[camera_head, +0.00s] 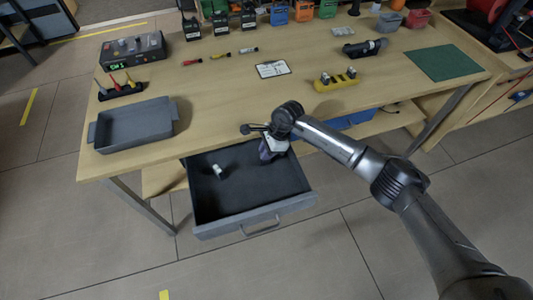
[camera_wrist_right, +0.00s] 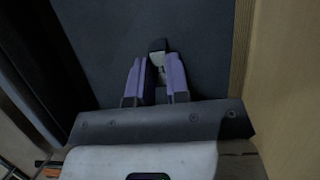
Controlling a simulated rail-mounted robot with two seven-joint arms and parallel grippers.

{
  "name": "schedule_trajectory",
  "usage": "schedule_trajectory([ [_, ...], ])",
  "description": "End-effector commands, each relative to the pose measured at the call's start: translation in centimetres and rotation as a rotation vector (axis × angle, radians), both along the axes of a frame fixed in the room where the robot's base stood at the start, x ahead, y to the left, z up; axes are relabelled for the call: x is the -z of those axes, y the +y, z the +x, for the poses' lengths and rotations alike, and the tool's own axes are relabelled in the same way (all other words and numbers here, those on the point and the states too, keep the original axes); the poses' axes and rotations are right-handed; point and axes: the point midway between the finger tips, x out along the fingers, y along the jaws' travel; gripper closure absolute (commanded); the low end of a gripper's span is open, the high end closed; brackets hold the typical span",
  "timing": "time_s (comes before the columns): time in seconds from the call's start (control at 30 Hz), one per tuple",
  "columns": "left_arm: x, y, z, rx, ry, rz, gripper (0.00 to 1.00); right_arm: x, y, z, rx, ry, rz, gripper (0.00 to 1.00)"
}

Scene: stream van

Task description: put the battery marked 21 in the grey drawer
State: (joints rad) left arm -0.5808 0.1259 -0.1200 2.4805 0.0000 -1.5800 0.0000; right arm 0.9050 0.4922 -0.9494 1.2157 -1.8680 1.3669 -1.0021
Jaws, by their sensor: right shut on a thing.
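The grey drawer (camera_head: 252,222) is pulled open below the front of the workbench, with a dark inner floor. My right gripper (camera_head: 266,154) is at the back right of the open drawer. In the right wrist view its purple fingers (camera_wrist_right: 160,72) are shut on a small battery-like thing (camera_wrist_right: 157,49) with a dark end and a pale part, above the dark drawer floor. Its marking cannot be read, and in the head view the gripper hides it. A small whitish cylinder (camera_head: 218,170) lies in the drawer, left of the gripper. My left gripper is not in view.
A grey tray (camera_head: 140,145) stands on the bench's front left. A yellow holder (camera_head: 338,84) with small upright items is right of a white card (camera_head: 272,69). A black box with a green display (camera_head: 133,49) is at left. The drawer's left and front floor is mostly clear.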

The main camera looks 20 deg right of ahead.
Motion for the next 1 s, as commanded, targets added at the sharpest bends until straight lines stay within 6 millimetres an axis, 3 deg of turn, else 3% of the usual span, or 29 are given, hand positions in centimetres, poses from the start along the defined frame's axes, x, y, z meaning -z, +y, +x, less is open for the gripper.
schedule_trajectory([
  [0.07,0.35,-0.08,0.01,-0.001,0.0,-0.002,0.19,0.89,0.06,-0.03,0.0,0.001,0.001,1.0],
  [0.47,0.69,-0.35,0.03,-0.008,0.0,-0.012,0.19,1.31,0.01,-0.01,-0.001,0.0,0.0,1.0],
  [0.5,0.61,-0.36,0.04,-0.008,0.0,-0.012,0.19,1.23,0.01,-0.01,-0.001,0.0,0.0,0.82],
  [0.73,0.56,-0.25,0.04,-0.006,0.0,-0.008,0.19,1.17,0.0,-0.02,-0.001,0.0,0.0,0.6],
  [1.0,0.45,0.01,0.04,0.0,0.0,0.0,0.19,1.05,0.0,-0.02,-0.001,0.0,0.0,0.59],
])
